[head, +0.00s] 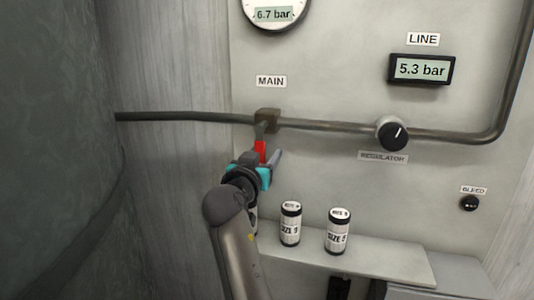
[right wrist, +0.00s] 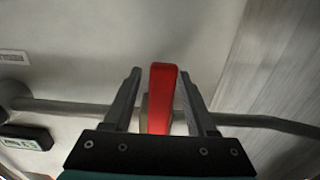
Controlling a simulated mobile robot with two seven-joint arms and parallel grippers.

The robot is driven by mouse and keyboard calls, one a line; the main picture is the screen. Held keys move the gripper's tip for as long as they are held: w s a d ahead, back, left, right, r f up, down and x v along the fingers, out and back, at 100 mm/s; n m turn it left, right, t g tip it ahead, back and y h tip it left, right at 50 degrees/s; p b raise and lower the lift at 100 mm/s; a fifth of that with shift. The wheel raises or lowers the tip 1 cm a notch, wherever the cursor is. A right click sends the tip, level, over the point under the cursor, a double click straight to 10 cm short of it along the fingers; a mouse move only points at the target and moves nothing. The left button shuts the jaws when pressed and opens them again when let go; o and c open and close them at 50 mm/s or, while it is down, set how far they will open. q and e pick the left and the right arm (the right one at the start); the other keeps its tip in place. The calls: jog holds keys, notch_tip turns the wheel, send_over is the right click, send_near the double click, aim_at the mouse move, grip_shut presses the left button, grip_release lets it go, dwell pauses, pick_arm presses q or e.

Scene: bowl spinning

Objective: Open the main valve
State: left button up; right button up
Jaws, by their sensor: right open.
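The main valve (head: 267,115) is a brown block on the grey pipe, under the MAIN label. Its red lever (head: 260,150) hangs down from the block. My right gripper (head: 265,160) is at the lower part of the lever and partly hides it. In the right wrist view the red lever (right wrist: 161,100) stands between the two fingers of my right gripper (right wrist: 159,74). The fingers are open, with a gap on each side of the lever. My left gripper is not in view.
The pipe (head: 330,126) runs right to a black regulator knob (head: 392,134). The LINE display (head: 421,69) reads 5.3 bar; a round gauge (head: 274,14) reads 6.7 bar. Two canisters (head: 290,224) (head: 338,231) stand on a shelf (head: 380,262) right of my arm. A bleed knob (head: 469,203) is at right.

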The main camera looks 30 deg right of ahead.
jog(key=shift+a, duration=0.1)
grip_shut()
dwell(0.4)
jog(key=shift+r, duration=0.1)
dwell(0.8)
